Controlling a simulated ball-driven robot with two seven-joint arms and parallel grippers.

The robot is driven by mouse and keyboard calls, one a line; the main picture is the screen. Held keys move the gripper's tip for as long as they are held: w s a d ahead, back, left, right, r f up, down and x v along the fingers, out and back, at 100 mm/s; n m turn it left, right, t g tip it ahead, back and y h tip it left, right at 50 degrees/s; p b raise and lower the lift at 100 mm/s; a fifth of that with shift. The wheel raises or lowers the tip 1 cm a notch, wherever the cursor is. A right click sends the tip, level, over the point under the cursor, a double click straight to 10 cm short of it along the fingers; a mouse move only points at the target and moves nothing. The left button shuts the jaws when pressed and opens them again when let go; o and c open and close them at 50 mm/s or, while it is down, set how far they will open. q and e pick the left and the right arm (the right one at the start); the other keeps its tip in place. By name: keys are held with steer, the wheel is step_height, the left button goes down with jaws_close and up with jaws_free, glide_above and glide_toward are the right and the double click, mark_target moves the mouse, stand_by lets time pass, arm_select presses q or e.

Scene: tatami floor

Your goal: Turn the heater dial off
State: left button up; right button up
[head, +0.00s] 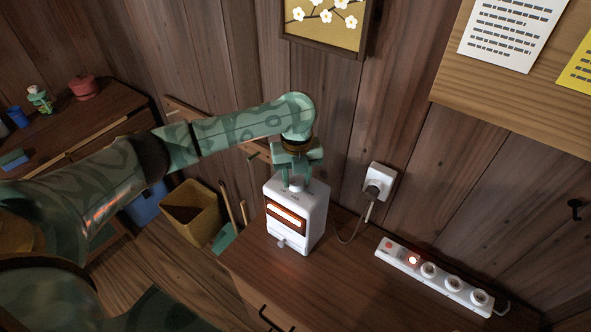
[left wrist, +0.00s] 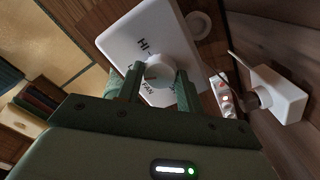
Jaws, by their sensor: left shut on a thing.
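The small white heater (head: 313,222) stands on the wooden cabinet, and its front bars glow orange. Its pale round dial (head: 296,184) is on the top face. My left gripper (head: 297,178) reaches down from above with a finger on each side of the dial. In the left wrist view, the gripper (left wrist: 158,80) is shut on the dial (left wrist: 161,70). The white top panel (left wrist: 140,35) there reads "HI" and "FAN"; other lettering is partly covered by the fingers.
A white power strip (head: 441,280) with a glowing red switch lies on the cabinet top (head: 350,290) to the right. A plug sits in the wall outlet (head: 380,183), its cord hanging beside the heater. A bin (head: 192,210) stands left of the cabinet.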

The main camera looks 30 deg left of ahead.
arm_select(q)
steer(key=n+p, duration=0.3)
steer(key=p, duration=0.1)
steer(key=n+p, duration=0.3)
steer(key=p, duration=0.1)
steer(key=n+p, duration=0.3)
steer(key=p, duration=0.2)
steer(key=shift+r, duration=0.25)
steer(key=n+p, duration=0.2)
steer(key=shift+d+f+n, duration=0.1)
steer(key=shift+n, duration=0.3)
steer(key=n+p, duration=0.2)
steer(key=n, duration=0.1)
steer(key=shift+n, duration=0.3)
steer(key=n+p, duration=0.1)
steer(key=n, duration=0.2)
steer(key=shift+f, duration=0.1)
steer(key=shift+n+p, duration=0.4)
steer(key=shift+n, duration=1.4)
steer(key=o, duration=1)
